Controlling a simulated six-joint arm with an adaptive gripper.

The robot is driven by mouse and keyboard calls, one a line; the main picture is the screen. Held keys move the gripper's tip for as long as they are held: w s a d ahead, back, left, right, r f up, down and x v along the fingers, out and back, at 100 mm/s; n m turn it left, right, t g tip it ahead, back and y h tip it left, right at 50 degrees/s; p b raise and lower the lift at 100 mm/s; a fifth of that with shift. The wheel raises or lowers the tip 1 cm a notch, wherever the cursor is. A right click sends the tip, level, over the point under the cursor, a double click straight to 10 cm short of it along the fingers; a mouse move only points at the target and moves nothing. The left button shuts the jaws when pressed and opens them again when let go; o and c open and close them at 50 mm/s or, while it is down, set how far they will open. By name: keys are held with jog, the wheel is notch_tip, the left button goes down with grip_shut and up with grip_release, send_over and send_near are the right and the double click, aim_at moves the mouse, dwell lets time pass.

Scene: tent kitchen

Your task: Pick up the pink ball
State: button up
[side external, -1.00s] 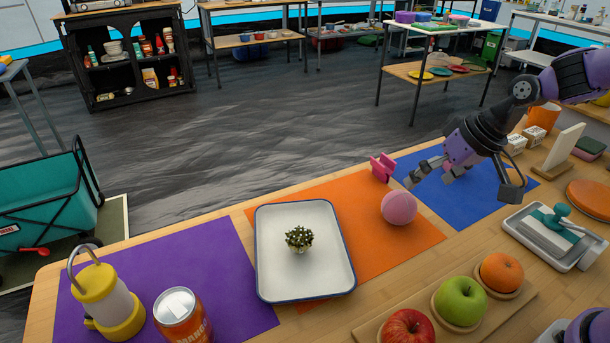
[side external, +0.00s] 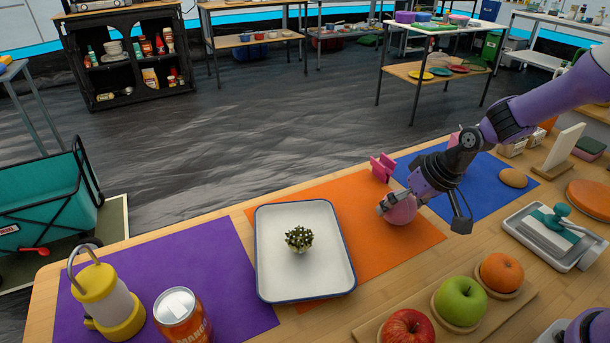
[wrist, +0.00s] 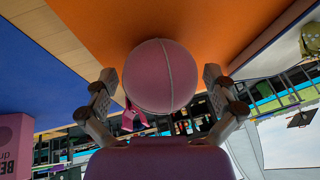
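The pink ball (side external: 402,212) rests on the orange mat (side external: 350,197) near its right side. My gripper (side external: 390,203) is low at the ball, with its fingers around the ball's upper part in the side view. In the wrist view the ball (wrist: 160,76) sits between the two fingertips of my gripper (wrist: 160,80), one on each side. The fingers are spread apart. A small gap shows on each side, so they do not appear to press on the ball. The far finger is partly hidden in the side view.
A white tray (side external: 276,285) with a small potted plant (side external: 299,239) stands left of the ball. A pink holder (side external: 382,168) stands behind it. A board with an apple (side external: 461,301) and other fruit lies in front. A blue mat (side external: 485,190) lies to the right.

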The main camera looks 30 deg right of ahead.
jog(key=c, duration=0.7)
